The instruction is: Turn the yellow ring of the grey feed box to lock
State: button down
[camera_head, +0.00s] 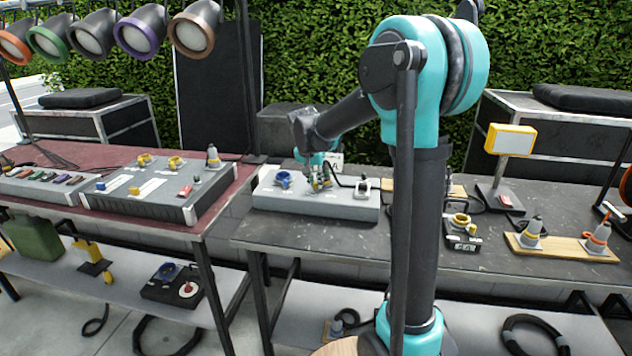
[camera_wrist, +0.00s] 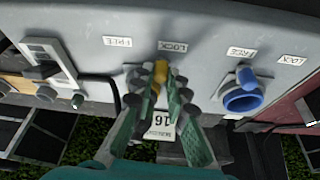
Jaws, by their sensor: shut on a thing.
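The grey feed box (camera_head: 345,209) lies on the right-hand table in the head view; its grey face (camera_wrist: 205,62) fills much of the wrist view. My gripper (camera_head: 320,184) is over its middle, pointing down. In the wrist view my gripper (camera_wrist: 160,80) is shut on the yellow ring (camera_wrist: 161,70), of which only a narrow yellow part shows between the fingertips. That part lies just beside the LOCK label (camera_wrist: 173,47), with the FREE label (camera_wrist: 117,41) further left. The fingers hide the rest of the ring and its connector.
A blue ring (camera_wrist: 243,93) with its own FREE and LOCK labels sits on the same box, right of my fingers in the wrist view. A yellow lamp (camera_head: 510,139) stands further right on the table.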

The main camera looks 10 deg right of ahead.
jog(key=c, duration=1.5)
grip_release()
jog(key=v, duration=1.2)
